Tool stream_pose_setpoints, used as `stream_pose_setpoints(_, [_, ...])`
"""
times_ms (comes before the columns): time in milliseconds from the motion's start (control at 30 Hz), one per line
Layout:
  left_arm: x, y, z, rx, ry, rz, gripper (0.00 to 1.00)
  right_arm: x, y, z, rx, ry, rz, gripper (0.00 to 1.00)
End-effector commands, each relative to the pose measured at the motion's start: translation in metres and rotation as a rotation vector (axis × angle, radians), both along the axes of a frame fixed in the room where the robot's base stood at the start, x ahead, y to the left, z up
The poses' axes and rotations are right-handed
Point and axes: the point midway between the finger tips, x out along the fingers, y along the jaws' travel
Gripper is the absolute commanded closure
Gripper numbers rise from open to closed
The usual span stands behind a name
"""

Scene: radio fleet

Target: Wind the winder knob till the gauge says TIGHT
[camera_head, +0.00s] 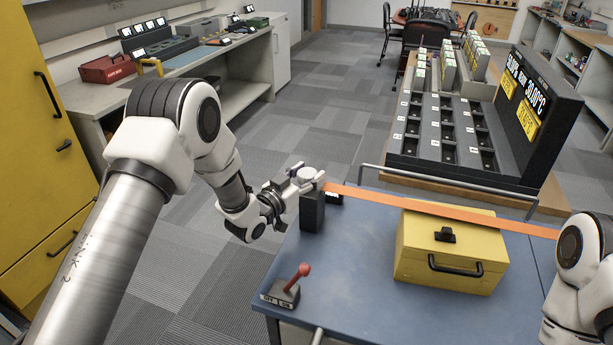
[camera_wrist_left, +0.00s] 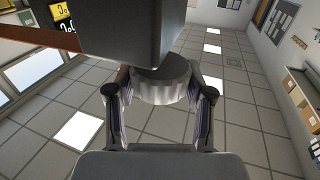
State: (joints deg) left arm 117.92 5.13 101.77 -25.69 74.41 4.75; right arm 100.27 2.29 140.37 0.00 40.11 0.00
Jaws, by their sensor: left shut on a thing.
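The winder (camera_head: 312,212) is a dark block at the back left corner of the blue table, with a round grey knob (camera_head: 306,174) on top. My left gripper (camera_head: 305,182) is shut on the knob, one finger on each side. In the left wrist view the ridged knob (camera_wrist_left: 160,86) sits between the fingers of my left gripper (camera_wrist_left: 162,92), against the dark winder body (camera_wrist_left: 130,30). A small black box (camera_head: 334,198) beside the winder may be the gauge; its reading is too small to tell. My right gripper is outside the view; only part of its arm shows.
An orange strap (camera_head: 370,195) runs from the winder over a yellow case (camera_head: 415,250) toward the right. A red-knobbed lever (camera_head: 292,285) stands at the table's (camera_head: 350,290) front left. A dark slotted rack (camera_head: 440,130) stands behind. The table front is mostly clear.

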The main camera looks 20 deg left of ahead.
Motion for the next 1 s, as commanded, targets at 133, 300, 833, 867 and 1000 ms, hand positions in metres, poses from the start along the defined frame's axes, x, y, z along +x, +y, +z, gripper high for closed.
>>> stream_pose_setpoints(133, [0.001, 0.002, -0.001, 0.000, -0.005, -0.100, 0.83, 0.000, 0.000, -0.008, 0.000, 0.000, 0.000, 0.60])
stream_pose_setpoints(300, [0.001, 0.002, -0.001, 0.001, -0.006, -0.244, 0.83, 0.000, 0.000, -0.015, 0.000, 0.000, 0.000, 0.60])
stream_pose_setpoints(833, [0.001, 0.000, 0.000, 0.004, -0.003, -0.605, 0.83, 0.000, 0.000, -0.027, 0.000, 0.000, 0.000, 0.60])
stream_pose_setpoints(867, [0.001, 0.000, 0.000, 0.004, -0.003, -0.615, 0.83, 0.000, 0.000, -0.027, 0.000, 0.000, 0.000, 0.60])
stream_pose_setpoints(1000, [0.000, -0.001, 0.000, 0.004, -0.002, -0.651, 0.83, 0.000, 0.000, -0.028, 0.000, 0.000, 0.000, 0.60])
